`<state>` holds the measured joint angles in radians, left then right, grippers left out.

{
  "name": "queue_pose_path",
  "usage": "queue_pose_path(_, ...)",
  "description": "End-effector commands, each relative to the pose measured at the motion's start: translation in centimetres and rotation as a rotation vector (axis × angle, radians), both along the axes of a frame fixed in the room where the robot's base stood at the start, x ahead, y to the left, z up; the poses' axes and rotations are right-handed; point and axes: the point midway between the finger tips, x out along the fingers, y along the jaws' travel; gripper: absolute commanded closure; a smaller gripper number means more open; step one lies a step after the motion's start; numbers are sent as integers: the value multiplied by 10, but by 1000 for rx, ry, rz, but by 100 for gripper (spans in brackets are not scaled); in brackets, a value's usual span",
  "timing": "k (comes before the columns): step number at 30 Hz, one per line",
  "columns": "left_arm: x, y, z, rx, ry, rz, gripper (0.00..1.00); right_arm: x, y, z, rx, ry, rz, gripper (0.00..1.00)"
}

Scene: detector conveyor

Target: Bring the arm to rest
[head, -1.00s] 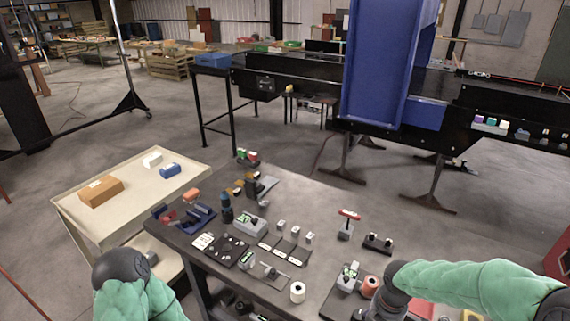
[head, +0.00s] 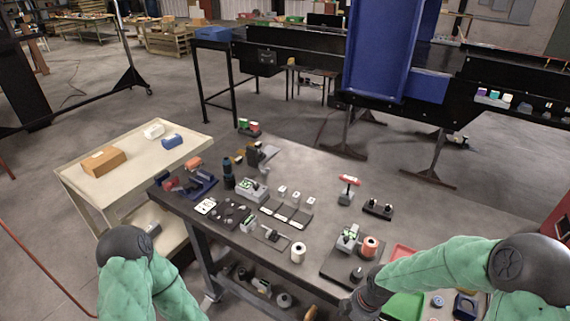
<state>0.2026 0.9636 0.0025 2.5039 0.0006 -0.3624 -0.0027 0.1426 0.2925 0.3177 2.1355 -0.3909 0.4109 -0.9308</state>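My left arm (head: 135,275), in a green sleeve with a dark joint, stands at the bottom left of the head view, in front of the cream cart. Its gripper lies outside the picture. My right arm (head: 440,268), also green-sleeved, comes in from the right and reaches over the near right part of the dark workbench (head: 330,215). Its dark wrist (head: 368,298) points down toward the bottom edge. The fingers of the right gripper are not visible.
The bench holds several small fixtures, a white roll (head: 298,252), an orange roll (head: 370,246) and a red-handled tool (head: 349,182). A green tray (head: 403,306) lies by my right wrist. A cream cart (head: 190,140) stands left. A blue chute (head: 383,50) and conveyor stand behind.

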Motion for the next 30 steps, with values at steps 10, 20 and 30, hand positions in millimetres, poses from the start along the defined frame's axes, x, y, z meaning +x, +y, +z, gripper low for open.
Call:
queue_pose_path(10,0,0,-69,0,0,0,54,-45,64,-155,142,177,-655,37)
queue_pose_path(20,0,0,-111,0,-1,0,54,-91,87,-249,147,311,-1211,37)
queue_pose_path(30,1,0,-114,0,-1,0,54,-98,88,-259,141,326,-1316,37)
